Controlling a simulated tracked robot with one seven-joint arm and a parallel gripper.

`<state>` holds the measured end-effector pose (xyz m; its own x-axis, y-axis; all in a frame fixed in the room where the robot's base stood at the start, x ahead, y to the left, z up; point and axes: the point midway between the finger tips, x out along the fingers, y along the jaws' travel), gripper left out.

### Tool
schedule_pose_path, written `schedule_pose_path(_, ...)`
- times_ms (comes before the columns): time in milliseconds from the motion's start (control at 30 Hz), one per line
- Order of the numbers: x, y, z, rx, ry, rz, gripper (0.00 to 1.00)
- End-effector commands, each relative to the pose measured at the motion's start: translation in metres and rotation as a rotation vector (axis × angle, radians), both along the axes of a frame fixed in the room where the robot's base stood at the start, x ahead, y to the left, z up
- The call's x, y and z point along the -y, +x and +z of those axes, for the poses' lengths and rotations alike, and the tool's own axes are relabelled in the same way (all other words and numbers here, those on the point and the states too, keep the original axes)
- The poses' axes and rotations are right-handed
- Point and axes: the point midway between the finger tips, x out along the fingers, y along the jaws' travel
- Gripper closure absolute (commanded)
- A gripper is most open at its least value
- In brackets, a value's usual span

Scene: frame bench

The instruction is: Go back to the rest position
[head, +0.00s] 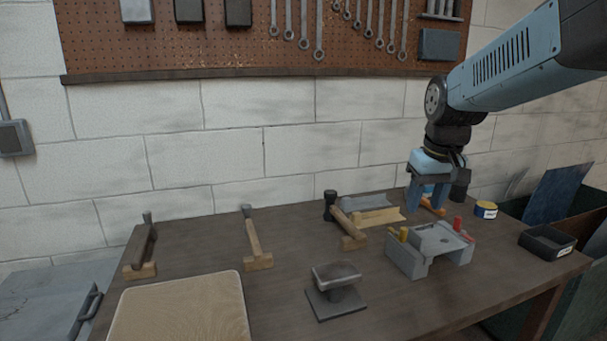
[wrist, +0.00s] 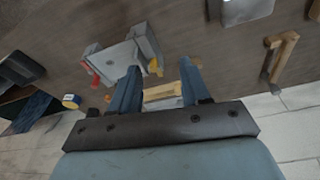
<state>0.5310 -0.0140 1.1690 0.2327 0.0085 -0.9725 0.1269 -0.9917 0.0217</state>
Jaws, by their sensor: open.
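My gripper (head: 427,196) hangs from my blue arm over the right rear part of the workbench, above and behind the grey fixture (head: 407,263). Its two blue fingers point down. In the wrist view my gripper (wrist: 159,75) is open, with the fingers apart and nothing between them. The grey fixture also shows in the wrist view (wrist: 112,60), beyond the fingers, with red and yellow pegs at its sides. An orange-handled tool (head: 433,208) lies partly hidden behind my fingers.
The bench (head: 200,257) carries a tan mat (head: 180,310), a small anvil-like block (head: 337,290), hammers on wooden rests, a tape roll (head: 486,210) and a black tray (head: 547,243). A pegboard (head: 230,45) with wrenches hangs on the wall behind. The bench's front middle is partly clear.

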Motion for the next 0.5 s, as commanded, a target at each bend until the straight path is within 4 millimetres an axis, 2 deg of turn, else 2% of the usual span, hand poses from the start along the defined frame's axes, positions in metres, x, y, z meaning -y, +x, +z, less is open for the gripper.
schedule_pose_path(33,-0.001,-0.013,0.004,0.022,0.002,-0.008,0.54)
schedule_pose_path(233,-0.006,-0.058,0.013,0.101,0.012,-0.046,0.54)
schedule_pose_path(500,-0.012,-0.113,0.012,0.201,0.028,-0.095,0.54)
